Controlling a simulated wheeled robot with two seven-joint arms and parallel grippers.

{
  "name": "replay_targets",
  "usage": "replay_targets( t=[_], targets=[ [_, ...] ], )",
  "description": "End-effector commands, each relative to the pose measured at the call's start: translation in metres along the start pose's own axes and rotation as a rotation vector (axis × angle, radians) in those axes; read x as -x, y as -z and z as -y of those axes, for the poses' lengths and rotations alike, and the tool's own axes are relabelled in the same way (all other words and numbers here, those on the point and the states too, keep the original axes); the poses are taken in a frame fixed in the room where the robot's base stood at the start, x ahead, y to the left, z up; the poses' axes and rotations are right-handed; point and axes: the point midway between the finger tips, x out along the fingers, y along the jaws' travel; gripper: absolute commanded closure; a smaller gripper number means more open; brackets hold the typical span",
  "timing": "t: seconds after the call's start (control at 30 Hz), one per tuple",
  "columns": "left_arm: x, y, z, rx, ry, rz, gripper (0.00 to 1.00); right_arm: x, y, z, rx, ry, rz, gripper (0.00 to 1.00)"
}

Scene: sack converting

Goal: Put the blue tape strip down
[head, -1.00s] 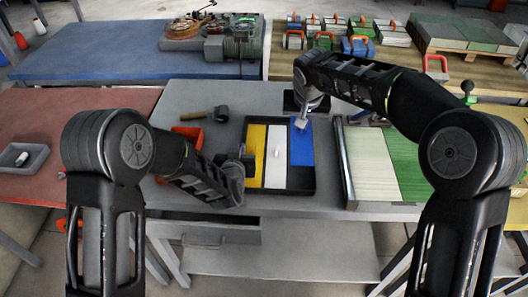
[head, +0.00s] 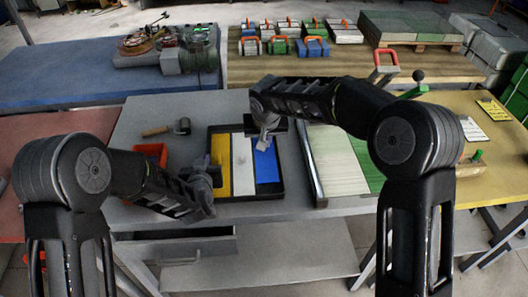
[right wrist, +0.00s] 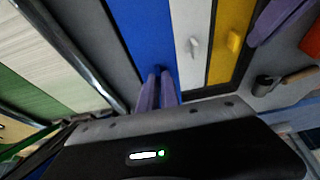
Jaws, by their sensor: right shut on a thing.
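A dark tray (head: 281,190) on the grey bench holds a yellow strip (head: 221,165) at left and a white strip (head: 242,165) in the middle. The blue tape strip (head: 266,165) is over the right compartment, with dark tray showing below its near end. I cannot tell whether it touches the tray floor. My right gripper (head: 264,140) is shut on it near its far end; the wrist view shows the fingers (right wrist: 158,90) against the blue. My left gripper (head: 212,176) is beside the tray's left side; its opening is unclear.
An orange bin (head: 150,153) and a dark-headed tool (head: 184,126) are left of the tray. A pale and green slatted panel (head: 335,165) with a metal edge is close on the right. Cases with coloured handles (head: 312,46) stand on the table behind.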

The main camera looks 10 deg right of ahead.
Motion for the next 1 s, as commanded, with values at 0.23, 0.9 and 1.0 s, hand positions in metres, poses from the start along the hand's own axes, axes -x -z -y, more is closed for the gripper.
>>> replay_targets(
  t=[0.23, 0.9, 1.0],
  targets=[
    [0.000, 0.000, 0.000, 0.000, 0.000, 0.000, 1.00, -0.035, -0.015, -0.001, 0.000, -0.002, 0.004, 1.00],
    [0.000, 0.000, 0.000, 0.000, 0.000, 0.000, 1.00, -0.046, -0.020, 0.000, 0.000, -0.001, 0.002, 0.80],
    [0.000, 0.000, 0.000, 0.000, 0.000, 0.000, 1.00, -0.046, -0.020, 0.000, 0.000, -0.001, 0.002, 0.72]
  ],
)
